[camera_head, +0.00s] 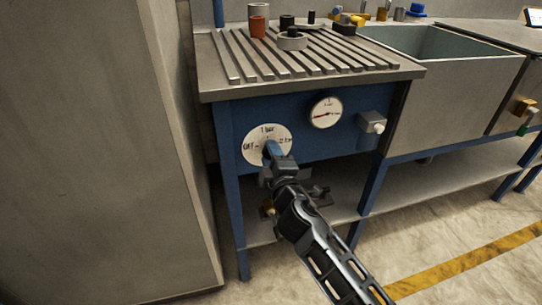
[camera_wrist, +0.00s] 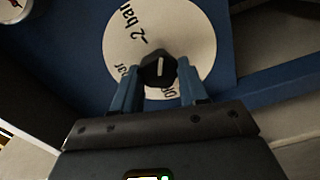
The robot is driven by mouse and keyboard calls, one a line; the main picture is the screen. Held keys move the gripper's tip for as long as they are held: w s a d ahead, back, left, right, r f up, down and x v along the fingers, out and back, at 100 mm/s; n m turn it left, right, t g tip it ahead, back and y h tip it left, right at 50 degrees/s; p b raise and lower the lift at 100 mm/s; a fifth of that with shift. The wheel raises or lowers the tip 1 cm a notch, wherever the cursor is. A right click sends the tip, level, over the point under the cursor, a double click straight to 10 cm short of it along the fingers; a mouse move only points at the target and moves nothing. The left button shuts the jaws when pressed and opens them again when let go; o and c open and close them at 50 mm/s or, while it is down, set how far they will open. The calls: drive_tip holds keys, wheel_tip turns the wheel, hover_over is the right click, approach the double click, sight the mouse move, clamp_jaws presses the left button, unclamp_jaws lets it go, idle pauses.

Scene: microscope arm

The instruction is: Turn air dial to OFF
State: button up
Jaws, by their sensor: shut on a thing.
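The air dial is a black knob (camera_wrist: 158,71) on a round white plate (camera_head: 254,133) on the blue front panel of the bench. In the head view, the plate reads OFF at left, 1 bar at top and a 2 bar label at right. In the wrist view, the knob's white line runs nearly upright, with OFF at lower right; I cannot tell which label it marks. My gripper (camera_head: 271,151) is shut on the knob, its blue fingers (camera_wrist: 159,90) at either side of it. In the head view my gripper hides the knob and the lower plate.
A round gauge (camera_head: 326,112) and a small grey box with a white knob (camera_head: 373,124) are right of the dial. Cups and small parts stand on the slatted bench top (camera_head: 232,62). A tall grey cabinet (camera_head: 90,150) stands close at left. A sink (camera_head: 435,50) is at right.

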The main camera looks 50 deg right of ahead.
drive_tip(key=o, duration=1.1)
drive_tip(key=shift+b+v, duration=0.6)
drive_tip(key=shift+v, duration=3.3)
